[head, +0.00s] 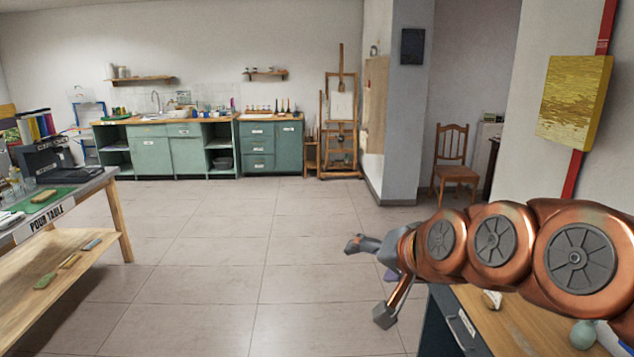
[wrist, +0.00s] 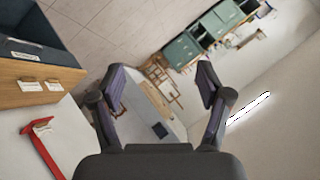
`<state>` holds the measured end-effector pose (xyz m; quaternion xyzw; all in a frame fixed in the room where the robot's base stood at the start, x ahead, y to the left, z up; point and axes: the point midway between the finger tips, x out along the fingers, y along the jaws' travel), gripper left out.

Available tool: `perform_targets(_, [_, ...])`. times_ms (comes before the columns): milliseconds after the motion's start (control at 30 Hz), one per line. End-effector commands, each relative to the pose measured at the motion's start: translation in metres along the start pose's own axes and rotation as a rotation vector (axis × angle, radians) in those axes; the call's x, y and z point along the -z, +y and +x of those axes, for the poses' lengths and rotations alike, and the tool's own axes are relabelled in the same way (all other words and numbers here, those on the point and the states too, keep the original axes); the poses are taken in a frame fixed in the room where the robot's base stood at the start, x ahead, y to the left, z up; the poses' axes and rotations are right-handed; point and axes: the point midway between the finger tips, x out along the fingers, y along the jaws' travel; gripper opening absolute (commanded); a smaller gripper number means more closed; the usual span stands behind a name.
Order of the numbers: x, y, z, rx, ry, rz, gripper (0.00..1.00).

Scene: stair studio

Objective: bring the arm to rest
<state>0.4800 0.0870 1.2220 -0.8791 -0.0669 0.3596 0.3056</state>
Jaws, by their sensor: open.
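My gripper (head: 366,280) is at the end of my copper arm, which reaches in from the right side of the head view. Its two fingers are spread wide apart with nothing between them. In the wrist view my gripper (wrist: 160,85) also shows open and empty, its dark fingers apart against the far room. In the head view the gripper is in the air at the left end of the arm, beside a wooden-topped bench (head: 528,325) at the lower right. The arm hides part of that bench.
A table labelled "POUR TABLE" (head: 47,219) with a lower wooden shelf stands at the left. Green cabinets (head: 185,153), an easel (head: 340,130) and a wooden chair (head: 453,160) stand at the back. The tiled floor (head: 230,245) between is clear. A yellow panel (head: 573,100) hangs at the right.

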Motion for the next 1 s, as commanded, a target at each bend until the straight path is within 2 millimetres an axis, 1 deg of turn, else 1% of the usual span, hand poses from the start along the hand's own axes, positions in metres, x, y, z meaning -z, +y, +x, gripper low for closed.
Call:
perform_targets(33, [-0.025,0.019,0.0,-0.06,-0.067,-0.044,0.77])
perform_targets(67, [-0.04,0.03,-0.001,-0.095,-0.106,-0.071,0.77])
perform_targets(100, [-0.06,0.046,-0.003,-0.142,-0.164,-0.104,0.77])
perform_targets(167, [-0.088,0.069,-0.009,-0.207,-0.249,-0.151,0.77])
perform_targets(200, [-0.105,0.084,-0.015,-0.249,-0.303,-0.179,0.77])
perform_targets(267, [-0.132,0.107,-0.025,-0.311,-0.393,-0.216,0.77])
perform_targets(300, [-0.15,0.123,-0.034,-0.353,-0.457,-0.237,0.77])
perform_targets(400, [-0.188,0.158,-0.059,-0.441,-0.605,-0.278,0.77])
perform_targets(500, [-0.22,0.184,-0.086,-0.509,-0.738,-0.301,0.77])
perform_targets(600, [-0.243,0.201,-0.108,-0.553,-0.837,-0.308,0.77])
perform_targets(700, [-0.255,0.209,-0.122,-0.576,-0.897,-0.311,0.77])
perform_targets(800, [-0.26,0.212,-0.128,-0.583,-0.919,-0.312,0.77])
perform_targets(967, [-0.26,0.212,-0.128,-0.583,-0.921,-0.312,0.77])
perform_targets(1000, [-0.26,0.212,-0.128,-0.583,-0.921,-0.312,0.74])
